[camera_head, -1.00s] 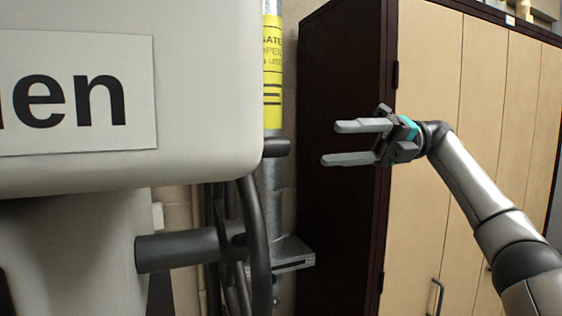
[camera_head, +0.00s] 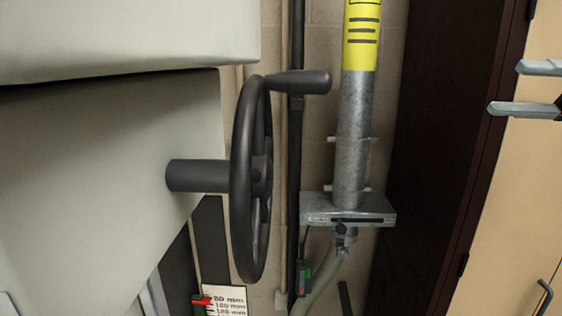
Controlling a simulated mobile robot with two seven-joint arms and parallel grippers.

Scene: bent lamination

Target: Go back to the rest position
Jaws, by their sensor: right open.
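My right gripper (camera_head: 508,88) is at the right edge of the head view. Its two grey fingers point left and stand apart, with nothing between them. The rest of that gripper and its arm are cut off by the picture edge. The fingers show in front of the wooden cabinet. My left gripper is not in view.
A pale machine body (camera_head: 110,170) fills the left side. Its black handwheel (camera_head: 243,180) with a crank handle (camera_head: 300,82) sticks out to the right. A metal pipe (camera_head: 352,130) with a yellow label stands behind. A dark-sided cabinet (camera_head: 440,130) is at the right.

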